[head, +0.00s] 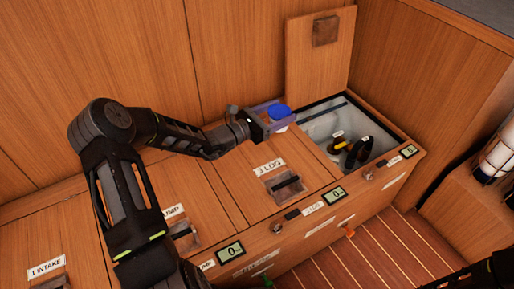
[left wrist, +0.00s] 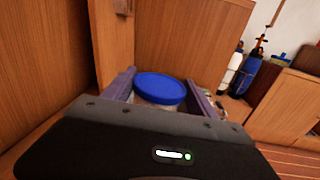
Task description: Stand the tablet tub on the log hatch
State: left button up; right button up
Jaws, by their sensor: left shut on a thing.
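The tablet tub, with a blue lid (head: 280,111) and a pale body, is held between the fingers of my left gripper (head: 272,117). In the left wrist view the blue lid (left wrist: 160,88) faces up and the tub looks upright between the two purple-grey fingers (left wrist: 162,92). The log hatch (head: 235,170) is a closed wooden lid labelled 3 LOG, with a dark recessed handle. The gripper and tub show at its back right corner, near the open bin; their height above it is hard to tell. My right gripper is not seen.
An open bin (head: 322,124) at the right holds several dark and yellow items; its raised lid (head: 318,62) leans on the back wall. Other closed hatches, one labelled 1 INTAKE (head: 45,268), lie to the left. Bottles (head: 497,155) stand at the far right.

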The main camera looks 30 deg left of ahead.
aim_at(278, 107)
pick_arm(q)
jog(key=w+a, duration=0.1)
jog(key=w+a+n+y, duration=0.1)
jog(key=shift+w+f+y, duration=0.3)
jog(key=shift+f, duration=0.1)
jog(key=shift+d, duration=0.1)
notch_tip(278, 107, down, 6)
jog(key=b, duration=0.2)
jog(key=shift+f, duration=0.15)
jog(key=shift+f+b, duration=1)
jog(key=shift+f, duration=0.85)
jog(key=shift+f, duration=0.1)
jog(key=o, duration=1.5)
jog(key=shift+f, duration=0.1)
